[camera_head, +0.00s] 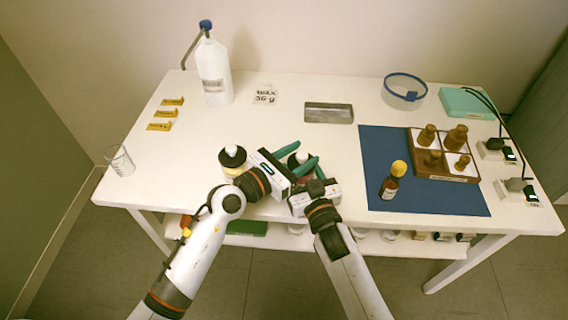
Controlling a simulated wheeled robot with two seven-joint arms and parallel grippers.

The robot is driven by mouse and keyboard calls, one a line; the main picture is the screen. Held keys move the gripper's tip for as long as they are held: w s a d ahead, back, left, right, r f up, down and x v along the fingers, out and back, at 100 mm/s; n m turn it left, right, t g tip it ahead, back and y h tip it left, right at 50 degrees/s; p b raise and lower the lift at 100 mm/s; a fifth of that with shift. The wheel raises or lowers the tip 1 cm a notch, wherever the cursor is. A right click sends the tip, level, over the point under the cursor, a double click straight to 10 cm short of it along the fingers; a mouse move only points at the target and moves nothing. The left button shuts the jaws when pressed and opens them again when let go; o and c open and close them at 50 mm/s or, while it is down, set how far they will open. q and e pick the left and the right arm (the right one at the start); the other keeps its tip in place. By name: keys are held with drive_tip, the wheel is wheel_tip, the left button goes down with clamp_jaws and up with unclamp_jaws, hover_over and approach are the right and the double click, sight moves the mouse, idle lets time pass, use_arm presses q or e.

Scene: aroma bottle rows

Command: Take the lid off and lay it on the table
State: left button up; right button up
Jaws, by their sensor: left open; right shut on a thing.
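A small bottle with a black top (299,158) is between the two grippers near the table's front edge. Its lower part is mostly hidden. My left gripper (297,156) is open, with its green fingers on either side of the black top; I cannot tell if they touch it. My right gripper (303,176) is shut on what appears to be the lower part of this bottle; its fingers are mostly hidden.
A blue mat (452,199) holds a brown bottle with an orange cap (393,180) and a wooden box (447,178) with wooden-looking bottles. A metal tray (329,113), white wash bottle (214,72), glass beaker (120,160) and clear blue-rimmed tub (404,88) stand around. The table's centre left is clear.

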use_arm(q)
drive_tip(key=shift+w+d, duration=0.3)
drive_tip(key=shift+d, duration=0.05)
clamp_jaws()
drive_tip(key=shift+r, duration=0.1)
idle(0.7)
drive_tip(key=shift+r, duration=1)
